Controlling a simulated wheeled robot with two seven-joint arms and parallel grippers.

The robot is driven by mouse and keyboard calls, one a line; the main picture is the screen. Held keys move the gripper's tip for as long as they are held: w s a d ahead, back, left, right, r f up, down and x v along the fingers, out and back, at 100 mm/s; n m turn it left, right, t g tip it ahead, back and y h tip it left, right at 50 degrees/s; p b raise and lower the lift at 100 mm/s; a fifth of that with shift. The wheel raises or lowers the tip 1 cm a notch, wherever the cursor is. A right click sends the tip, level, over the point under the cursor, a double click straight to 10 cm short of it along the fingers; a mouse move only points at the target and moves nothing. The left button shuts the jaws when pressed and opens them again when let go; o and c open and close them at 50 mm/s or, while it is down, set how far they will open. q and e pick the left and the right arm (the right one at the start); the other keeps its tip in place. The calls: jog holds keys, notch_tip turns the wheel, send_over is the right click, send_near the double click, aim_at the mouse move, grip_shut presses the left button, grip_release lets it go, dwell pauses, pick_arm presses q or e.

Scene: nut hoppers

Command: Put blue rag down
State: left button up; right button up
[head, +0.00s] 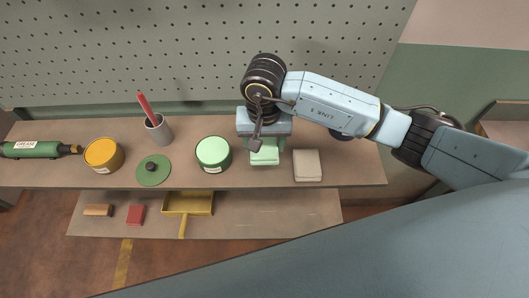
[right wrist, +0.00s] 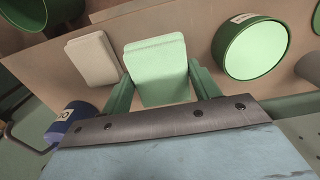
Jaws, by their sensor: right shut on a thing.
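My right gripper (head: 264,145) is shut on a folded pale green rag (head: 265,157), over the upper shelf between a green tin and a beige folded cloth. In the right wrist view the pale green rag (right wrist: 157,70) sits between the two green fingers of the right gripper (right wrist: 160,88). I cannot tell whether the rag touches the shelf. No blue rag shows; the held one looks pale green. My left gripper is not in view.
The upper shelf (head: 215,181) holds the beige cloth (head: 307,165), open green tin (head: 213,153), green lid (head: 153,171), yellow tin (head: 103,155) and grey cup (head: 159,129). A blue can (right wrist: 70,119) stands near the beige cloth. A pegboard (head: 180,50) rises behind.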

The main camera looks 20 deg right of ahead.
aim_at(264, 156)
notch_tip(264, 156, down, 6)
jog(key=shift+r, duration=0.2)
jog(key=shift+f, duration=0.2)
jog(key=o, duration=0.9)
jog(key=shift+r, duration=0.2)
notch_tip(264, 156, up, 12)
jog(key=shift+b, duration=0.55)
